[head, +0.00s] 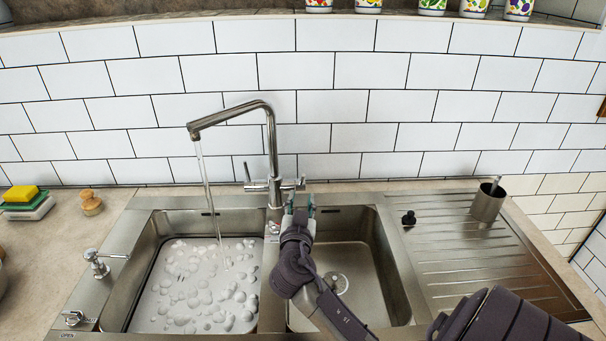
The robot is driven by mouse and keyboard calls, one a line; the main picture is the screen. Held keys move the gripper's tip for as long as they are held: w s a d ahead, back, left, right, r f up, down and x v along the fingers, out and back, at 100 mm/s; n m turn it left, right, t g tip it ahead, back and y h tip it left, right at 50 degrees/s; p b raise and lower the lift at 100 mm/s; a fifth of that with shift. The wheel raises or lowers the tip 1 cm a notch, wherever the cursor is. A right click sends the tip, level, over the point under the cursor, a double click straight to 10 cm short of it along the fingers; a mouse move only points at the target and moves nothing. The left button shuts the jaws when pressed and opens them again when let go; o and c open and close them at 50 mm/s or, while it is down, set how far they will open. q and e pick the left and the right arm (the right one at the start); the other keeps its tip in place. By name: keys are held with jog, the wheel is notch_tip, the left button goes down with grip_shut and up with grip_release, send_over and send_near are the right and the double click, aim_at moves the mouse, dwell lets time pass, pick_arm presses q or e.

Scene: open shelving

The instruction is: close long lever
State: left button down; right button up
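A steel mixer tap (271,150) stands behind the sink, and water runs from its spout into the left basin. A thin upright lever (247,172) is on the left of its base, and a short handle (300,184) is on the right. A separate fitting with a horizontal lever (112,257) stands left of the sink. I cannot tell for sure which is the long lever. My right gripper (301,203) is in front of the tap's base, close to the right handle. Its fingertips look apart, with nothing seen between them; contact is unclear. My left gripper is not in view.
The left basin (150,262) holds foamy water; the right basin (385,265) looks empty. A knob (73,318) sits at the front left. A steel cup (487,205) and a black stopper (408,218) are on the drainer side. Sponges (28,203) lie far left. A tiled wall (340,110) closes the back.

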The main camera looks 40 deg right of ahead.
aim_at(303, 178)
jog(key=p+x, duration=0.2)
jog(key=x, duration=0.7)
jog(key=shift+w+d, duration=0.15)
jog(key=shift+w, duration=0.25)
jog(key=shift+w+d, duration=0.3)
jog(key=shift+d, duration=0.05)
grip_shut()
